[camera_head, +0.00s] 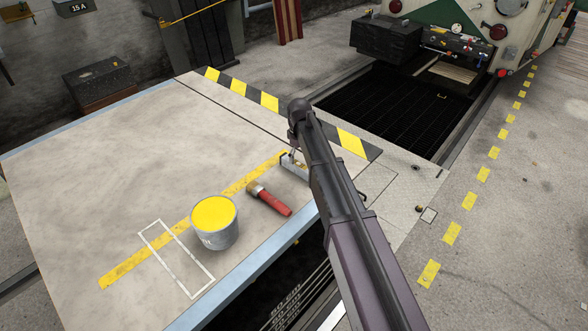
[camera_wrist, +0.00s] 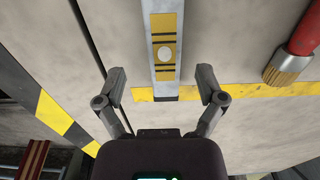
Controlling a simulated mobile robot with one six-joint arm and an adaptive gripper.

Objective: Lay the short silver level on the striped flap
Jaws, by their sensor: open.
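The short silver level (camera_wrist: 163,22), with a yellow panel and a round pale vial, lies on the grey worktop. Its near end shows between the fingertips of my open, empty gripper (camera_wrist: 161,84) in the wrist view, with clear gaps on both sides. I cannot tell the height of the fingers above it. In the head view the level (camera_head: 297,170) is partly hidden by my arm. The striped flap (camera_head: 238,87), edged in yellow and black, runs along the worktop's far side past a dark seam. It also shows at the wrist view's left (camera_wrist: 52,112).
A dark pit (camera_head: 410,105) lies beyond the flap.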

